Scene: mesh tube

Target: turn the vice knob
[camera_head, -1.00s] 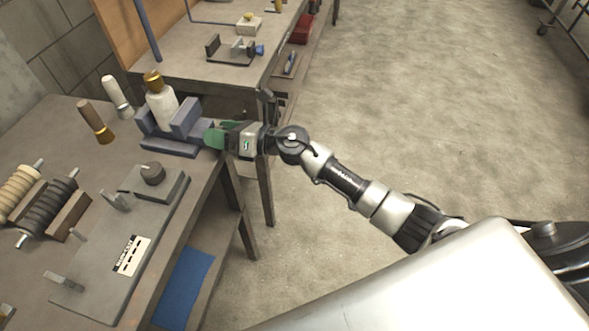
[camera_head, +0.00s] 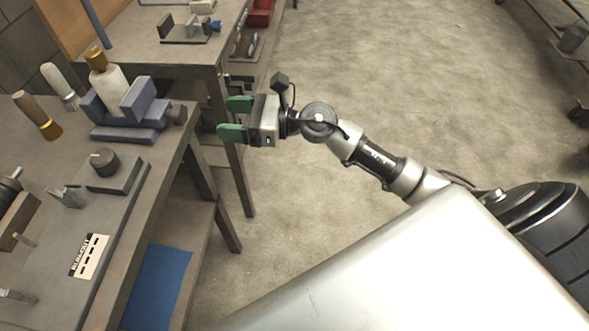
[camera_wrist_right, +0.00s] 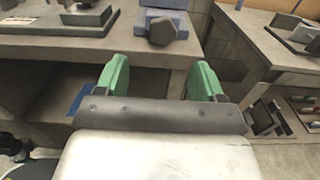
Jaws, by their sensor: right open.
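The blue-grey vice (camera_head: 137,101) sits at the right edge of the near workbench. Its dark faceted knob (camera_head: 177,114) sticks out from the vice's right side, over the bench edge. My right gripper (camera_head: 234,118), with green fingers, is open and empty to the right of the knob, past the bench edge and clear of it. In the right wrist view, the knob (camera_wrist_right: 162,31) shows beyond and above the gap between the open fingers (camera_wrist_right: 160,70), with part of the vice (camera_wrist_right: 183,20) behind it. My left gripper is not in view.
A white, gold-capped item (camera_head: 108,82) stands at the vice. A grey plate with a dark round knob (camera_head: 104,161) lies nearer on the bench. A second bench (camera_head: 150,60) stands behind, and a blue panel (camera_head: 158,283) lies on the lower shelf. Open floor lies right.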

